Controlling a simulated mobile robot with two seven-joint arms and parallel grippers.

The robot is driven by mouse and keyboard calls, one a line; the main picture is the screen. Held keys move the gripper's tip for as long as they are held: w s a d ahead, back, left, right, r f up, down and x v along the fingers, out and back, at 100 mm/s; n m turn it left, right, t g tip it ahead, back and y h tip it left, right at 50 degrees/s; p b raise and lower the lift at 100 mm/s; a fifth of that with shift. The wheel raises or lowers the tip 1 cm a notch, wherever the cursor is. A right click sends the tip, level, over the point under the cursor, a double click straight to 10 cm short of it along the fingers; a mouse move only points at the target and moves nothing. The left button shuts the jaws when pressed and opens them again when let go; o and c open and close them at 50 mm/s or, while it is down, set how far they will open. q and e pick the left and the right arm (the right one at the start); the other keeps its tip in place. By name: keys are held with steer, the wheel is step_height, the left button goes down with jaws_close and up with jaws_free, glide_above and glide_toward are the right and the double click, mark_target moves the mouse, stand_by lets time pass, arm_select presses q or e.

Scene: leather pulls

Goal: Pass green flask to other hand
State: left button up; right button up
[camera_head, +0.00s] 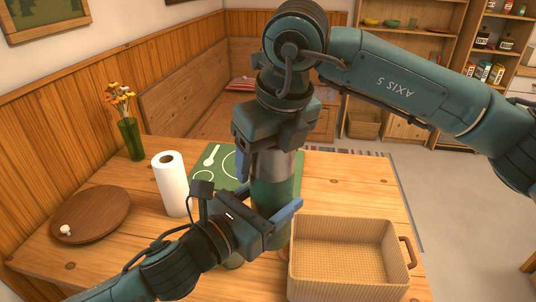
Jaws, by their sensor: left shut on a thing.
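The green flask (270,197) stands upright over the wooden table, with a grey upper part (276,163) and a green body. My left gripper (268,220) comes in from the lower left and is shut on the lower part of the flask. My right gripper (274,146) comes down from above and is at the flask's top. Its fingers are mostly hidden by its own body, so I cannot tell whether it is closed on the flask.
A woven basket (348,229) stands just right of the flask. A paper towel roll (172,184), a round wooden board (92,214) and a flower vase (131,139) are on the left. A green mat (213,172) lies behind. The table's right edge is bare.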

arm_select(q)
steer(key=shift+r, duration=0.25)
arm_select(e)
steer(key=shift+s+a, duration=0.15)
steer(key=c, duration=1)
arm_select(q)
steer(key=o, duration=0.9)
steer(key=shift+d, duration=0.1)
arm_select(e)
steer(key=shift+c, duration=0.4)
arm_select(q)
steer(key=o, duration=0.4)
steer(key=shift+f, duration=0.15)
arm_select(e)
steer(key=shift+r, duration=0.1)
arm_select(q)
steer(key=shift+o, duration=0.2)
